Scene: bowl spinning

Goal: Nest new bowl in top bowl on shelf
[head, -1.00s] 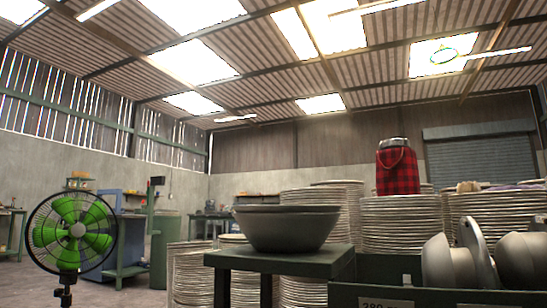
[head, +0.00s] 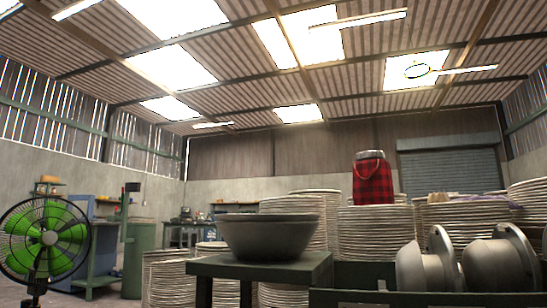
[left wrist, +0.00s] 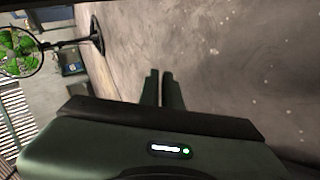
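Grey bowls (head: 266,240) sit upright in a nested stack on a dark green stand (head: 245,267) in the middle of the head view. Only the outer wall and rim show; I look at them nearly side-on, so their insides are hidden. More grey bowls (head: 424,268) (head: 497,264) lie tipped on their sides in a dark green crate (head: 400,299) at the lower right. My left gripper (left wrist: 160,74) shows in the left wrist view with its fingers close together and nothing visible between them, over a grey floor. Neither gripper shows in the head view.
A green-bladed fan (head: 46,238) stands at the left and also shows in the left wrist view (left wrist: 18,52). Tall stacks of pale plates (head: 375,232) stand behind the bowls, with a red plaid container (head: 373,180) on top. Open floor lies between fan and stand.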

